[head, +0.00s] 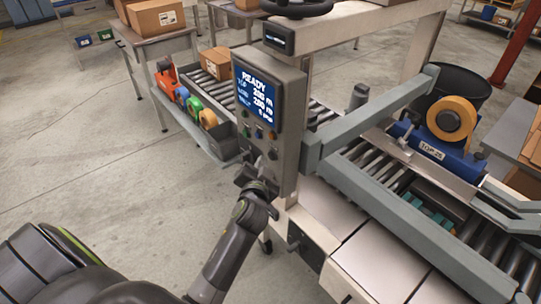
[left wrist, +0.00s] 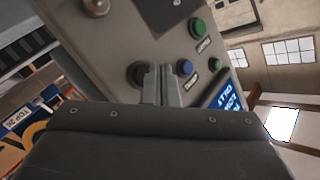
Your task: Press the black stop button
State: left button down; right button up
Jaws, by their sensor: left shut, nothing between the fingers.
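A grey control panel (head: 277,104) with a lit blue READY screen (head: 257,91) stands on the machine's near left corner. Below the screen are several small buttons, including a blue one (head: 259,133). In the left wrist view a dark round button (left wrist: 137,74) sits just left of my fingers, partly behind them. No label on it is readable. My left gripper (left wrist: 160,82) is shut and empty, its tips close to the panel; I cannot tell if they touch. In the head view it is at the panel's lower part (head: 246,172). My right gripper is not in view.
Green (left wrist: 197,27) and blue (left wrist: 185,67) buttons lie right of the fingers in the left wrist view. A roller conveyor with grey rails (head: 385,190) extends to the right. A shelf with tape rolls (head: 208,118) is behind left. Floor at left is clear.

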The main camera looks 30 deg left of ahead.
pick_arm(q)
jog(key=s, duration=0.1)
jog(key=s+a, duration=0.1)
jog(key=s, duration=0.1)
jog(key=s+a+p, duration=0.1)
jog(key=shift+s, duration=0.35)
dwell(0.9)
